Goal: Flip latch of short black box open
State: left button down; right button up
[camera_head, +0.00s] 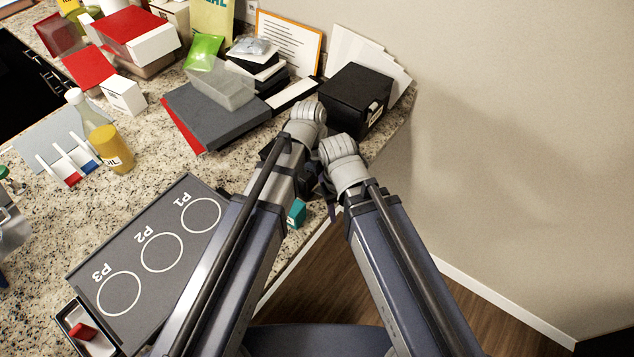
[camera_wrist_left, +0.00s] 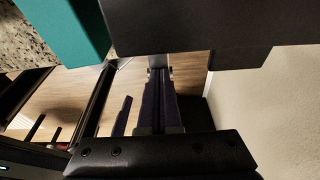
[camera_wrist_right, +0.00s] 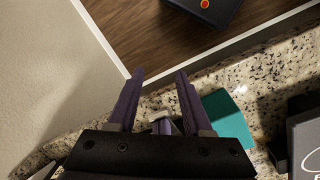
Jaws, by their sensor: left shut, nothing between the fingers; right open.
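A low black box (camera_head: 350,98) stands at the far right corner of the counter, with a pale patch on its right-facing side. I cannot make out its latch or whether it is open. In the left wrist view my left gripper (camera_wrist_left: 158,78) is shut and empty below a close dark block (camera_wrist_left: 210,28); I cannot tell whether that block is part of me. In the right wrist view my right gripper (camera_wrist_right: 160,76) is open and empty, over the counter edge.
A teal block (camera_head: 297,213) lies near the counter's front edge and also shows in the right wrist view (camera_wrist_right: 228,118). A dark board with circles (camera_head: 148,262) is at left. A grey book-like slab (camera_head: 220,112) lies left of the box. The wall closes the right side.

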pick_arm(q)
jog(key=shift+f, duration=0.1)
jog(key=shift+s+d+f+b, duration=0.1)
jog(key=shift+f+b, duration=0.25)
jog(key=shift+b, duration=0.1)
jog(key=p+v, duration=0.8)
dwell(0.3)
